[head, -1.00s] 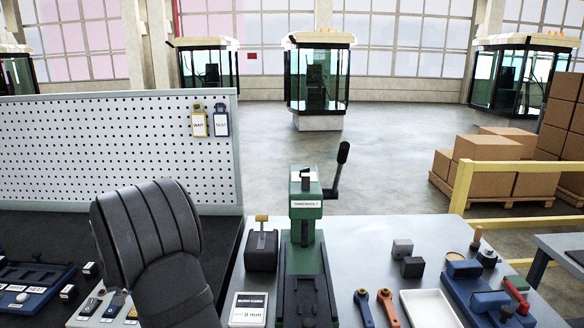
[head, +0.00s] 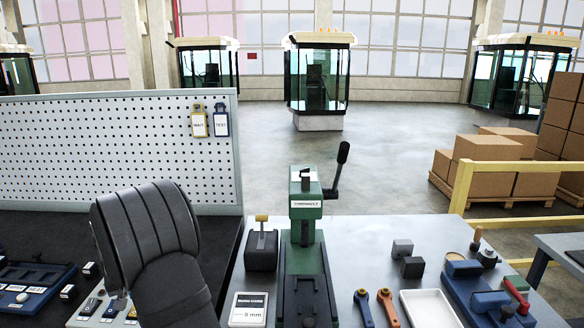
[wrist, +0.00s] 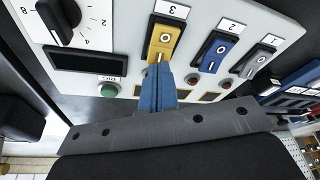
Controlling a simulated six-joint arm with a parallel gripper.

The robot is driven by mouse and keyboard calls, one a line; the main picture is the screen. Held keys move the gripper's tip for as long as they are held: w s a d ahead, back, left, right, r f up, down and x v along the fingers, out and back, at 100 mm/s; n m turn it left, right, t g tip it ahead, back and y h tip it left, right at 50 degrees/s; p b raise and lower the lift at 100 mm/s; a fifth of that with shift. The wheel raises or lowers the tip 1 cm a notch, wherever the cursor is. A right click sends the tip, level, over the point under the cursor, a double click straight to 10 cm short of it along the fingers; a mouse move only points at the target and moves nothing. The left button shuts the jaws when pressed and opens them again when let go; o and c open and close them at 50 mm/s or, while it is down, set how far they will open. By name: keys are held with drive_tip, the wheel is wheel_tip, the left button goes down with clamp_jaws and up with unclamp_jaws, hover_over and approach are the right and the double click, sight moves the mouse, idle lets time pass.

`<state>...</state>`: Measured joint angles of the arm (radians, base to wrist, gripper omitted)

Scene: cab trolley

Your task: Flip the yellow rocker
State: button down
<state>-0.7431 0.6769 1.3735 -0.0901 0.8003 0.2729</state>
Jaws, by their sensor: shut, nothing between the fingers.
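The yellow rocker (wrist: 166,40) sits on a pale panel (wrist: 120,16) under a label reading 3 in the wrist view. It bears an O mark at its upper part. My gripper (wrist: 158,68) is shut and empty, its blue fingertips at the lower end of the yellow rocker. The fingers cover that end, and I cannot tell whether they touch it. In the head view the yellow rocker (head: 132,312) shows as a small patch beside my dark arm.
A pegboard (head: 120,150) stands behind my arm.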

drive_tip(key=shift+f, duration=0.35)
drive_tip(key=shift+r, duration=3.55)
drive_tip(key=shift+f, duration=0.1)
drive_tip(key=shift+f, duration=3.35)
drive_tip(key=s+r+n, duration=0.2)
drive_tip(key=r+n, duration=0.3)
drive_tip(key=r, duration=0.3)
drive_tip(key=s+r+n+h, duration=0.1)
drive_tip(key=s+r+n, duration=0.2)
drive_tip(key=r+n, duration=0.3)
drive_tip(key=shift+r+g, duration=0.3)
drive_tip(key=shift+r, duration=0.65)
